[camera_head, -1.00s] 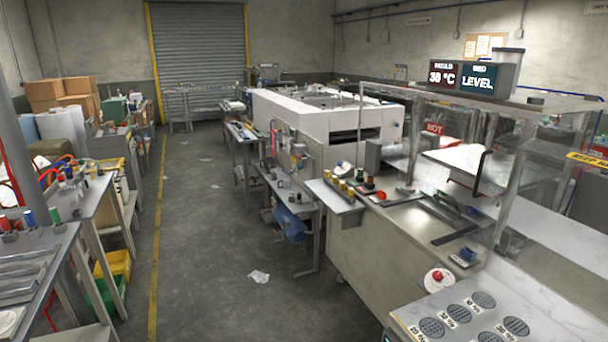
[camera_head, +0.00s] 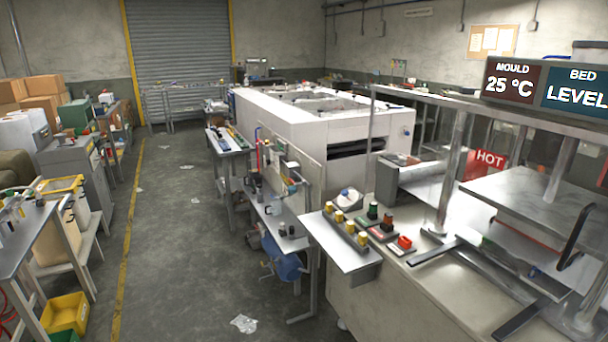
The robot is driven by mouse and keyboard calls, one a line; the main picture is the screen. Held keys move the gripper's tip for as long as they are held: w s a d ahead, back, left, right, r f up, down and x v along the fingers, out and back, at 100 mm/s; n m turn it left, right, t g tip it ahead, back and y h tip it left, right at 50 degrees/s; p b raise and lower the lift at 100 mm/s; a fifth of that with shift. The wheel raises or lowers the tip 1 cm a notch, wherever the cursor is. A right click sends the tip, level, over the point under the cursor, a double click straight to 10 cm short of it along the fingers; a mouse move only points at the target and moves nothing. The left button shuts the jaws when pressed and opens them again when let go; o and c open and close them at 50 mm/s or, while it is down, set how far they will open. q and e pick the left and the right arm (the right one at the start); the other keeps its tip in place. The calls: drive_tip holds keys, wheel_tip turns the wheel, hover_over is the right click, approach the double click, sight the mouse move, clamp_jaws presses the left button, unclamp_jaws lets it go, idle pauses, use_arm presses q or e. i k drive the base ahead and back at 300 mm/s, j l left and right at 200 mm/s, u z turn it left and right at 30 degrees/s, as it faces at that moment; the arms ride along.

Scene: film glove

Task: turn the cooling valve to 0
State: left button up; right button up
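No part is clearly labelled as the cooling valve, so I cannot tell which one it is. A display above the press reads MOULD 25 °C (camera_head: 514,82) and BED LEVEL (camera_head: 576,88). Neither of my grippers is in view.
The press bench (camera_head: 400,290) fills the right, with yellow knobs (camera_head: 345,228), green and red buttons (camera_head: 388,228) and a red HOT sign (camera_head: 489,159). The aisle floor (camera_head: 180,270) is open, with crumpled paper (camera_head: 243,323) on it. A yellow bin (camera_head: 66,312) stands left.

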sight(345, 193)
drive_tip(key=i, duration=1.65)
